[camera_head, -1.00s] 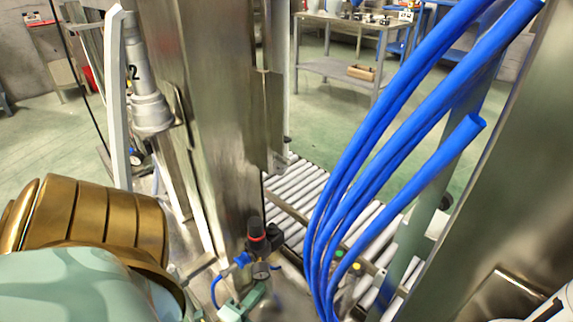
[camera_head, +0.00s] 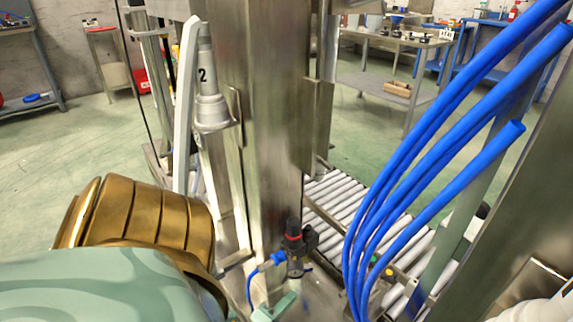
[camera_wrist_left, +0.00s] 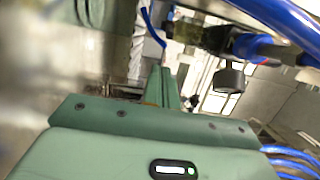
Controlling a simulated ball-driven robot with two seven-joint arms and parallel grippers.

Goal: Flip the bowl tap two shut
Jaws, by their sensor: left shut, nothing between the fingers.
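The small regulator unit (camera_head: 295,245), with a black and red knob, a blue fitting and a bowl, is low in front of the steel post in the head view. A tap on its bowl cannot be made out. My left gripper (camera_head: 275,308) shows as a green tip at the bottom, just below and left of the unit. In the left wrist view my left gripper's green fingers (camera_wrist_left: 164,92) are together and empty. A dark fitting with a blue part (camera_wrist_left: 250,45) is above and right of them, seemingly apart. My right gripper is out of view.
A steel post (camera_head: 270,130) stands behind the unit, with a grey nozzle marked 2 (camera_head: 208,90) on its left. Thick blue hoses (camera_head: 430,150) arch up on the right. A roller conveyor (camera_head: 335,195) lies behind. Green floor is open at left.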

